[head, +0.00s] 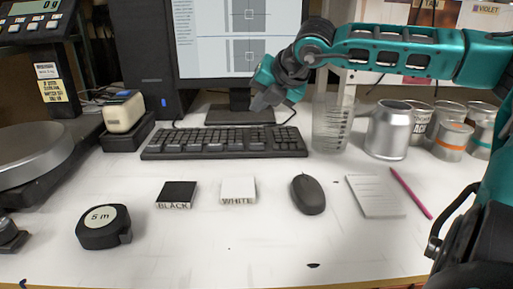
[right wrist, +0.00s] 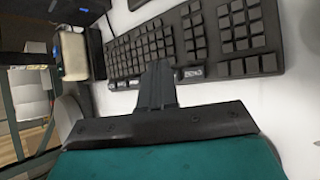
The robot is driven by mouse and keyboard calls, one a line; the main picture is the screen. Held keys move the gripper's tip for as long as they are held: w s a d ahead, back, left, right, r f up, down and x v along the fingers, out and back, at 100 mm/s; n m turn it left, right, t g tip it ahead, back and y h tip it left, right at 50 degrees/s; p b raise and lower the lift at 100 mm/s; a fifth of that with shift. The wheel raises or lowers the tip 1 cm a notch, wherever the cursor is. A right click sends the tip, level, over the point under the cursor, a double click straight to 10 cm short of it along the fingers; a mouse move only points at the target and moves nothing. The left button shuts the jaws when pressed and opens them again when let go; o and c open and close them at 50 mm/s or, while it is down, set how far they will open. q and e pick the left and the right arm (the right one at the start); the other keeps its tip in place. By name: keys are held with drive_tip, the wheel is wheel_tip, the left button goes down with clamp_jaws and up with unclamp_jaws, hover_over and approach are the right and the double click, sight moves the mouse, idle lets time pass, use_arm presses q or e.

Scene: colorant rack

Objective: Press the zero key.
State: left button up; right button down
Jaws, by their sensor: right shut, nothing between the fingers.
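My right gripper (head: 260,100) is shut and empty, above the far right part of the black keyboard (head: 225,143) and in front of the monitor. In the right wrist view its closed fingers (right wrist: 158,85) point toward the keyboard (right wrist: 195,40), with the near edge of the keys around the tips. Whether the fingers touch a key cannot be told. A scale display (head: 38,10) reading 0 g stands at the top left, with a row of small keys (head: 33,25) below the readout. The key labels are too small to read. My left gripper is not in view.
A scale pan (head: 35,155) is at the left. A tape measure (head: 103,227), black tile (head: 177,194), white tile (head: 238,190), mouse (head: 307,194) and notepad (head: 375,196) lie in front.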

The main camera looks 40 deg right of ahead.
drive_tip(key=b, duration=0.3)
hover_over(260, 145)
wheel_tip(260, 145, down, 6)
drive_tip(key=shift+r, duration=0.25)
drive_tip(key=shift+f+b, duration=0.35)
drive_tip(key=shift+b, duration=0.45)
idle(0.7)
